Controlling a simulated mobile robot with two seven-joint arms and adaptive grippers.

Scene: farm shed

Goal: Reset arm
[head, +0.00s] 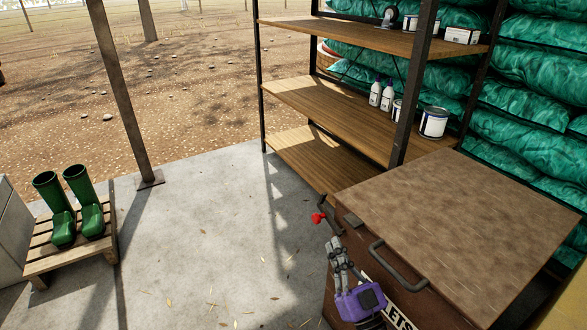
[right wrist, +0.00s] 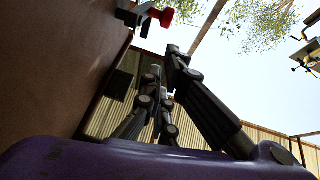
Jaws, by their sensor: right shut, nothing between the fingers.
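My right gripper (head: 335,243) is at the front of a brown chest (head: 450,215), just below a small red-ended fitting (head: 318,217) at the chest's front left corner. Its fingers are shut and hold nothing. In the right wrist view the fingers (right wrist: 165,62) point up, close beside the brown chest side (right wrist: 60,60). The red fitting (right wrist: 166,17) shows there beyond the fingertips, with a visible gap between them. My left gripper is in neither view.
A metal handle (head: 395,265) stands out at the chest lid's front edge. Behind are a wooden shelf unit (head: 310,100) with bottles (head: 380,95) and cans (head: 433,122). Green boots (head: 75,205) stand on a pallet (head: 40,250) at left. The concrete floor (head: 210,230) between is clear.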

